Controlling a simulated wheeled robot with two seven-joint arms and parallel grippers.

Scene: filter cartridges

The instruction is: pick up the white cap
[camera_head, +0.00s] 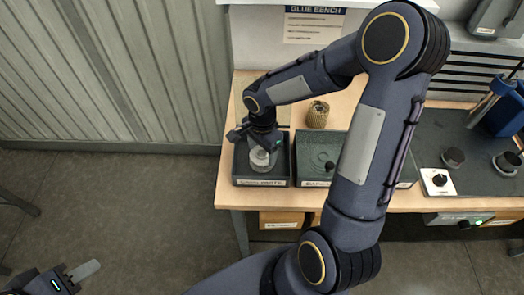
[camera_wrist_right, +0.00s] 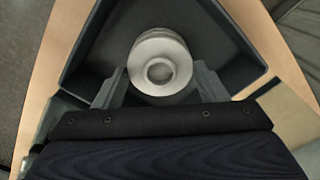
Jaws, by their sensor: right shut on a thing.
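The white cap (camera_wrist_right: 160,64) is a round, pale, stepped disc with a recessed centre. In the head view the cap (camera_head: 260,157) shows at the left dark tray (camera_head: 240,179), just below my right gripper (camera_head: 264,141). In the wrist view my right gripper (camera_wrist_right: 160,82) has a finger on each side of the cap, shut on it. The cap is over the tray floor; whether it touches the floor is hard to tell. My left gripper (camera_head: 82,271) is far off at the lower left, over the floor; its opening is unclear.
A second dark box (camera_head: 312,160) with a black knob stands right of the tray. A ribbed tan cartridge (camera_head: 318,114) stands behind. My right arm hides part of the bench (camera_head: 228,196).

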